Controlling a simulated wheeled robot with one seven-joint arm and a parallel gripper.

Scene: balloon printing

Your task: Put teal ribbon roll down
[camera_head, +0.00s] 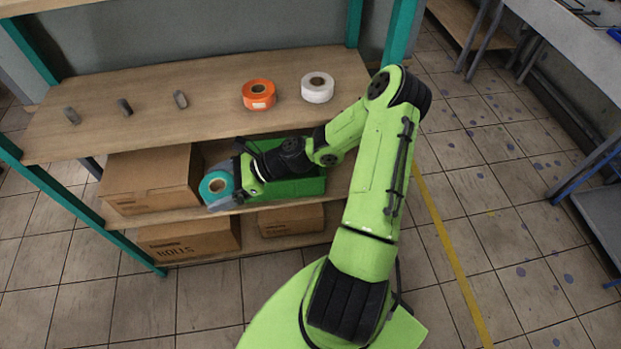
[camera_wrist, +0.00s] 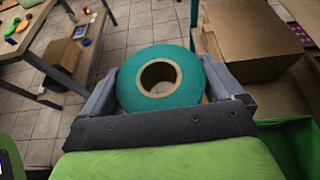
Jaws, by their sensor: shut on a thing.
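The teal ribbon roll (camera_head: 216,187) has a brown cardboard core and is at the front of the shelf's middle level, by a cardboard box. It also fills the middle of the wrist view (camera_wrist: 140,100). My gripper (camera_head: 222,182) is shut on the roll, with one finger on each side of it in the wrist view (camera_wrist: 160,88). The head view does not clearly show whether the roll touches the shelf board. An orange ribbon roll (camera_head: 259,94) and a white ribbon roll (camera_head: 317,87) stand on the top shelf (camera_head: 215,80).
A cardboard box (camera_head: 150,180) is left of the roll and a green crate (camera_head: 300,188) is right, partly under my arm. More boxes (camera_head: 190,239) sit on the lowest level. Several small grey pieces (camera_head: 124,107) stand on the top shelf.

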